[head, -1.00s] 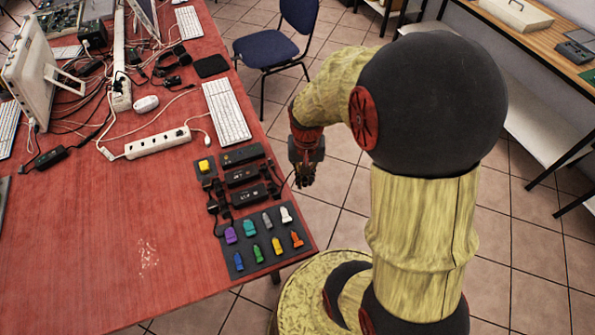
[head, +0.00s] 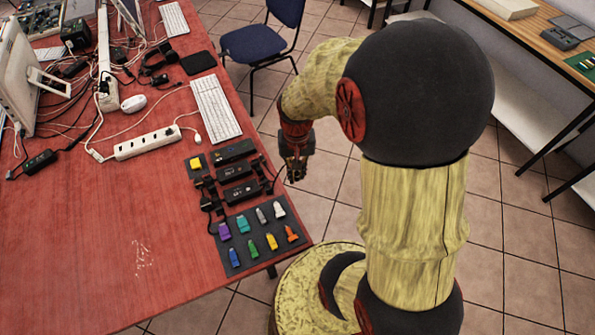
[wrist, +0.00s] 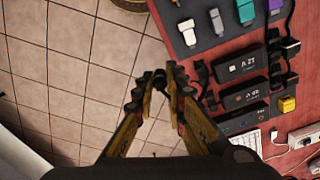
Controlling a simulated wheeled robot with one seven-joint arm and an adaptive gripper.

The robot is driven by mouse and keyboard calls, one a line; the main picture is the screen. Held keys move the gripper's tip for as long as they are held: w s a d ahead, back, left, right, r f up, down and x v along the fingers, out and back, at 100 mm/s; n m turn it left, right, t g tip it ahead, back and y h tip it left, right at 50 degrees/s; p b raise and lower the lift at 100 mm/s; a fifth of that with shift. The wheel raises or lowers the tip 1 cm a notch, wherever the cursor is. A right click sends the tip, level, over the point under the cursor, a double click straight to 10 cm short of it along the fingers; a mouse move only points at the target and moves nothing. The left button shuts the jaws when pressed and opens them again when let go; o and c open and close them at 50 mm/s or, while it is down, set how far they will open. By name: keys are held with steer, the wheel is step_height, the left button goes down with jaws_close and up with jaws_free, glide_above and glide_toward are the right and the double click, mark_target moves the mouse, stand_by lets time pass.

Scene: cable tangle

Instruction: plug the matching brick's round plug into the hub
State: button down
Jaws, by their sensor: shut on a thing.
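My gripper (head: 296,174) hangs just off the table's right edge, beside the bricks. In the wrist view its fingers (wrist: 161,80) are closed on a small dark piece that looks like a plug; its shape is mostly hidden. Two black power bricks lie on the table, a middle one (head: 237,171) and a nearer one (head: 242,190). In the wrist view, one brick (wrist: 240,66) has white printing, too small to read surely. A long dark box (head: 235,152) behind them, with small coloured dots in the wrist view (wrist: 243,119), looks like the hub. Dark cables lie at the brick ends.
A dark mat (head: 228,262) with several coloured connectors lies at the table's near right corner. A yellow block (head: 196,161) sits left of the hub. A keyboard (head: 216,108) and white power strip (head: 146,146) lie behind. Tiled floor is open below the gripper.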

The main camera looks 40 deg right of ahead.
steer(key=w+a+f+n+p, duration=0.2)
steer(key=w+a+n, duration=0.1)
steer(key=w, duration=0.4)
steer(key=w+a+f+n+p, duration=0.2)
steer(key=w+a+n, duration=0.1)
steer(key=w, duration=0.5)
steer(key=w+a+f+n+p, duration=0.2)
steer(key=w+a+n+p, duration=0.1)
steer(key=w, duration=0.5)
steer(key=shift+a+n, duration=0.6)
steer(key=shift+n, duration=0.5)
steer(key=w+a+n, duration=0.1)
steer(key=w+n, duration=0.3)
steer(key=w, duration=0.1)
steer(key=r+n, duration=0.2)
steer(key=n, duration=0.5)
glide_above(217, 154)
steer(key=shift+s+f, duration=0.1)
steer(key=shift+f, duration=0.05)
steer(key=shift+f, duration=0.1)
steer(key=shift+f+b, duration=1.05)
steer(key=shift+f, duration=1.15)
steer(key=shift+f+b, duration=0.55)
steer(key=shift+f, duration=0.6)
